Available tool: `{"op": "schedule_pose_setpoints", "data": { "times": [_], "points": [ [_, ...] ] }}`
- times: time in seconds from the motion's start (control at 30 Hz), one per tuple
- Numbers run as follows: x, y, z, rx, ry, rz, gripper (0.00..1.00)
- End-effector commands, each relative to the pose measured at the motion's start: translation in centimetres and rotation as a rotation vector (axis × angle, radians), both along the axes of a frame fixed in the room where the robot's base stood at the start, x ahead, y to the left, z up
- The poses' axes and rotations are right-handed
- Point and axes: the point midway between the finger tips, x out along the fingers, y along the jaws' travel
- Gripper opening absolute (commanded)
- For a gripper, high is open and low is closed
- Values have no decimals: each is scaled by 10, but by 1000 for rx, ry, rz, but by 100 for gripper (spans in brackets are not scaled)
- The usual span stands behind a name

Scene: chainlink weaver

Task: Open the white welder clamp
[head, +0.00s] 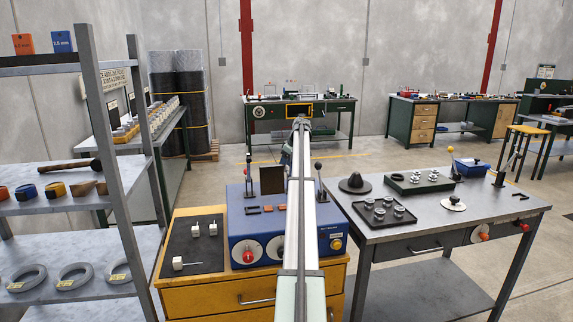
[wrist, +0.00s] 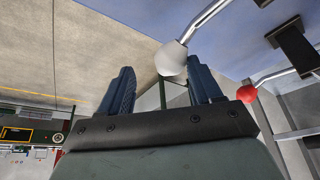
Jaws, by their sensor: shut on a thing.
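The blue welder (head: 238,226) stands on the yellow drawer cabinet in the head view. My raised arm crosses in front of it and hides its middle. In the wrist view, a white ball knob (wrist: 171,58) sits at the end of a metal lever. My gripper (wrist: 165,85) has its two dark blue fingers on either side of this knob and is shut on it. A red ball knob (wrist: 246,93) on another lever is just right of the fingers, apart from them. The white knob and my fingertips cannot be made out in the head view.
Two upright dark-knobbed levers (head: 318,167) flank my arm on the welder. A black mat (head: 194,262) with small white-headed pieces lies to the left. A grey table (head: 450,225) with a black tray and fittings stands right. A shelf rack (head: 105,120) stands at far left.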

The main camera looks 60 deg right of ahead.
Motion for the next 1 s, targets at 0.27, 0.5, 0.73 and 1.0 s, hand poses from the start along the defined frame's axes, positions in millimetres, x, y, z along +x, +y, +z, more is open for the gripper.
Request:
{"op": "schedule_pose_setpoints", "data": {
  "times": [0.27,0.5,0.73,1.0],
  "points": [
    [-2,-1,2,-2,3,-1,59],
    [-12,-1,28,-4,1,-2,59],
    [-29,0,70,-2,0,-1,59],
    [-46,0,110,-1,0,0,59]
  ]
}}
